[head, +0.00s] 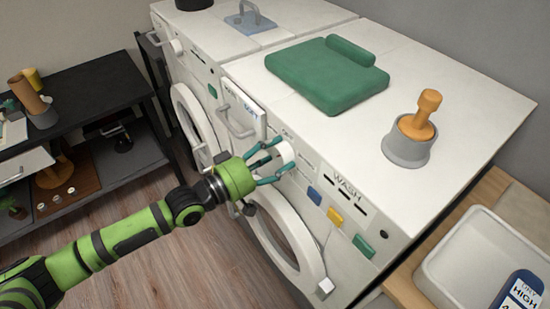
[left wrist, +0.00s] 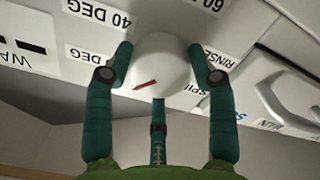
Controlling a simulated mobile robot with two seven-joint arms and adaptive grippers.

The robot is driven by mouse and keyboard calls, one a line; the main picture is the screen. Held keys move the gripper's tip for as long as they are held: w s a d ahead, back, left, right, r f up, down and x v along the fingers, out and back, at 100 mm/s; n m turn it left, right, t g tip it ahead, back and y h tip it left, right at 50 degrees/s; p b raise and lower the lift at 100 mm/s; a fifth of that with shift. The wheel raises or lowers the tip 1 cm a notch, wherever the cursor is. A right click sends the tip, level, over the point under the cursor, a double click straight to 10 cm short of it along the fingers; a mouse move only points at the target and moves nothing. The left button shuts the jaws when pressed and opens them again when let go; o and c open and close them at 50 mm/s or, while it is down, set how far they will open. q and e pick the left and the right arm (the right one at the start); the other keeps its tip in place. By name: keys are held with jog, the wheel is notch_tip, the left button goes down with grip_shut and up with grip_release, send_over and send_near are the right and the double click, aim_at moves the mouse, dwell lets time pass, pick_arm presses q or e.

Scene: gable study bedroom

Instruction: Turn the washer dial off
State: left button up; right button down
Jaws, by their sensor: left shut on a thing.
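The white washer (head: 425,85) has a front panel marked WASH. Its round white dial (head: 283,152) is on that panel, and it also shows in the left wrist view (left wrist: 165,58) with a red pointer mark. The mark slants up to the right in that view. Labels around the dial read 40 DEG, 60, RINSE and part of SPIN. My left gripper (head: 273,160) is shut on the dial, with its teal fingers on either side of it and a third finger below. My right gripper is not in view.
Blue, yellow and green buttons (head: 335,217) sit right of the dial. The drawer handle (head: 237,124) is to the left. The round washer door (head: 285,240) is below. A green folded cloth (head: 328,75) and a grey cup with an orange tool (head: 408,145) stand on top.

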pick_arm(q)
jog(key=n, duration=0.1)
jog(key=n+b, duration=0.1)
jog(key=n, duration=0.2)
jog(key=shift+w+r+b, duration=0.2)
jog(key=shift+r+b, duration=0.1)
jog(key=shift+a+n+b, duration=0.1)
jog(key=shift+n+b, duration=0.35)
jog(key=shift+n, duration=1.45)
jog(key=o, duration=1)
jog(key=shift+o, duration=0.8)
jog(key=shift+f, duration=0.25)
